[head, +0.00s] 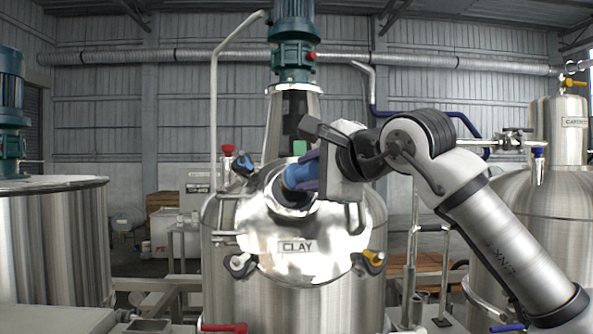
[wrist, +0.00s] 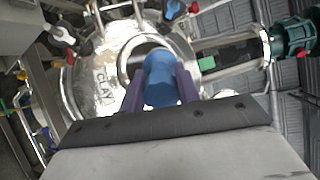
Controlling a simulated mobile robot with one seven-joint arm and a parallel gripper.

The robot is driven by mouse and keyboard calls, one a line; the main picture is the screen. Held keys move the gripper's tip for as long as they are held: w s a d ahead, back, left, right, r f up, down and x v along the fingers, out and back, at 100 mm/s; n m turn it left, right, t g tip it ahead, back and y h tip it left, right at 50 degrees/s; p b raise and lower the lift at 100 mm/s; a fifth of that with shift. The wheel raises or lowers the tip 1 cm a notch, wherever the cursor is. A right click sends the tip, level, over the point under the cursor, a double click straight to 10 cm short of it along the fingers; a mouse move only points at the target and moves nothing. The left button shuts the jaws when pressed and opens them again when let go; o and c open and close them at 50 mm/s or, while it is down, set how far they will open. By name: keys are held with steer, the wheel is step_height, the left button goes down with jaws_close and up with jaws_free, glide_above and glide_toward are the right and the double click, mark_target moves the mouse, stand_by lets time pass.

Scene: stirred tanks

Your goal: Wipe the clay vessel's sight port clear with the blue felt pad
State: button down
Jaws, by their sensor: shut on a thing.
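The clay vessel (head: 330,244) is a shiny steel tank with a "CLAY" label, in the middle of the head view; it also shows in the wrist view (wrist: 96,58). Its sight port (head: 292,208) is a round opening on the sloped top, largely hidden behind the pad and my gripper. My gripper (head: 307,172) is shut on the blue felt pad (head: 298,176), with the purple fingers on either side of it. In the wrist view the pad (wrist: 162,82) sits between the fingers, in front of the port. I cannot tell whether it touches the glass.
A teal motor (head: 294,40) stands above the vessel. A red-handled valve (head: 228,150), a yellow-handled clamp (head: 374,258) and a pale pipe (head: 214,120) are close around it. Other tanks stand at left (head: 52,240) and right (head: 530,185).

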mark_target(291, 174)
steer(key=shift+d, duration=0.45)
steer(key=shift+w, duration=0.1)
steer(key=shift+a+f+b, duration=0.15)
steer(key=shift+a+b, duration=0.35)
steer(key=shift+a, duration=1.55)
steer(key=shift+s+r+p, duration=0.15)
steer(key=shift+s+r, duration=0.4)
steer(key=shift+s, duration=0.25)
steer(key=shift+s+r+p, duration=0.15)
steer(key=shift+s+r, duration=0.35)
steer(key=shift+s, duration=0.3)
steer(key=shift+s+r+p, duration=0.15)
steer(key=shift+s+r, duration=0.4)
steer(key=shift+s, duration=0.25)
steer(key=shift+s, duration=0.1)
steer(key=shift+s+r, duration=0.4)
steer(key=shift+s, duration=0.2)
steer(key=shift+s+r, duration=0.4)
steer(key=shift+s, duration=0.2)
